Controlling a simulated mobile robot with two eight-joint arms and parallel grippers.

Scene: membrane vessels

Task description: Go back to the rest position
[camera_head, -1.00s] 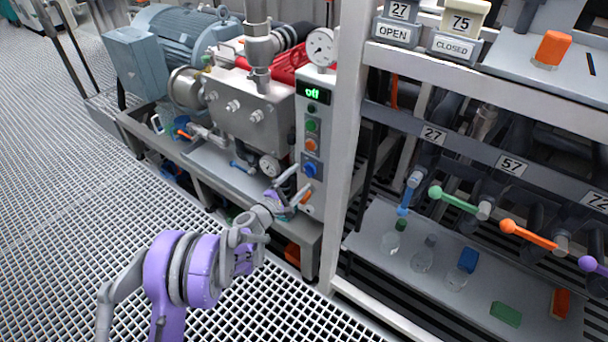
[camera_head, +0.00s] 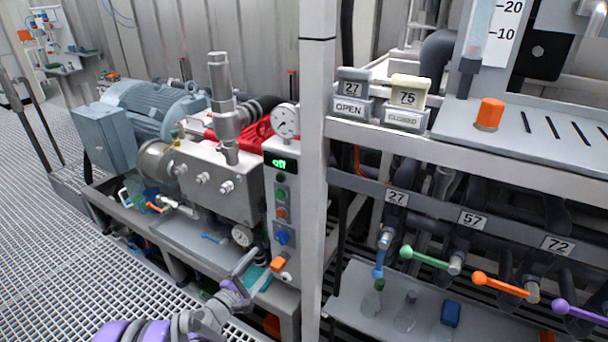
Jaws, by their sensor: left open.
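My left arm comes in at the bottom left, with purple and grey joints. My left gripper (camera_head: 254,274) is open in front of the lower part of the pump's control panel (camera_head: 282,200). The panel's display reads "off" in green, with several coloured buttons and knobs below it. Something teal shows between the fingers; I cannot tell whether it touches them. An orange switch (camera_head: 278,263) on the panel is just right of the fingertips. My right gripper is out of view.
A white upright post (camera_head: 314,150) stands right of the panel. Right of it, a rack carries green (camera_head: 425,257), orange (camera_head: 500,285) and purple (camera_head: 580,312) lever handles above a shelf of bottles. Signs 27 OPEN (camera_head: 350,100) and 75 CLOSED (camera_head: 405,104) stand above. Grating floor (camera_head: 50,240) is clear at left.

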